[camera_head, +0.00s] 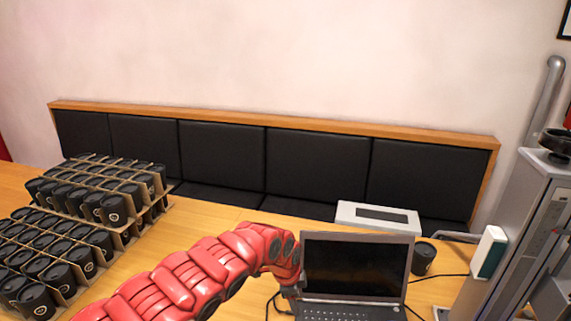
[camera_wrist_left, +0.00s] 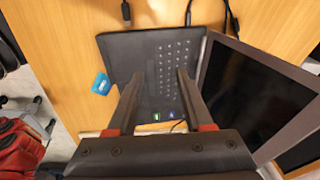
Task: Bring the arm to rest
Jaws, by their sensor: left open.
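I cannot tell the height above the keys. My right gripper is not in view.
Racks of black cups (camera_head: 88,205) fill the left of the wooden table. A white box (camera_head: 378,216) stands behind the laptop, a single black cup (camera_head: 423,259) to its right. A grey machine (camera_head: 515,235) stands at the far right. Cables lie around the laptop. Table between racks and box is clear.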

